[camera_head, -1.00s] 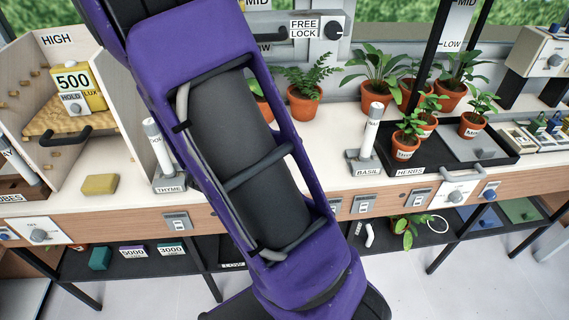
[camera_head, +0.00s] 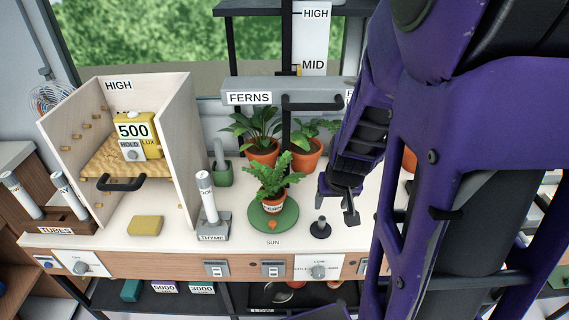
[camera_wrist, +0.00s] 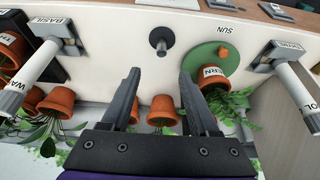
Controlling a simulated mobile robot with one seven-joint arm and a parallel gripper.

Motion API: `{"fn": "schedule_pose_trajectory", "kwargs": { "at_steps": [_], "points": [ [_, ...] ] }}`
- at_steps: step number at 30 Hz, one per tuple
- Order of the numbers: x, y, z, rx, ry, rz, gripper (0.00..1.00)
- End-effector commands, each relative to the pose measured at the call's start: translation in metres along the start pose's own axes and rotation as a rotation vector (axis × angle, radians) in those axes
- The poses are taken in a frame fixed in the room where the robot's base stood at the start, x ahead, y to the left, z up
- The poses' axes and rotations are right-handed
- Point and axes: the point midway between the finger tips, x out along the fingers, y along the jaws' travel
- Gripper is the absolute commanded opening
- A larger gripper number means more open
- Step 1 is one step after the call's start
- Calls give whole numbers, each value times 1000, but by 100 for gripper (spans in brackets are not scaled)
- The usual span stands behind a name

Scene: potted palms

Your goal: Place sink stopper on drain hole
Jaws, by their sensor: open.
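A small black stopper-like piece (camera_head: 320,227) with a round base and an upright knob stands on the pale bench, right of the green disc. It also shows in the wrist view (camera_wrist: 161,42), beyond the fingertips and centred between them. My gripper (camera_head: 343,200) is open and empty, above and just right of the piece, apart from it. In the wrist view my two fingers (camera_wrist: 160,76) are spread with bare bench between them. I see no drain hole or sink in either current view; my arm hides much of the bench's right side.
A potted fern (camera_head: 272,180) stands on the green disc (camera_head: 274,217), close left of the black piece. More pots (camera_head: 305,152) stand behind. The THYME holder (camera_head: 213,224) and a yellow sponge (camera_head: 145,225) are farther left. A grey FERNS bar (camera_head: 290,92) spans above.

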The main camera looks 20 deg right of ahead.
Motion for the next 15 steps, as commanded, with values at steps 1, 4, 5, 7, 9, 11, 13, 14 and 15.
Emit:
{"fn": "schedule_pose_trajectory", "kwargs": {
  "at_steps": [1, 4, 5, 7, 9, 11, 13, 14, 15],
  "points": [
    [10, 2, 2, 4, -3, 4, 61],
    [34, 2, 3, 4, -3, 4, 61],
    [40, 2, 3, 4, -1, 3, 61],
    [54, 1, 3, 2, 0, 3, 61],
    [68, 1, 2, 2, 1, 3, 61],
    [78, 1, 2, 3, 0, 3, 61],
    [88, 1, 2, 3, 1, 2, 61],
    [92, 0, 1, 1, 0, 2, 61],
    [95, 0, 1, 2, 1, 2, 61]
  ]
}}
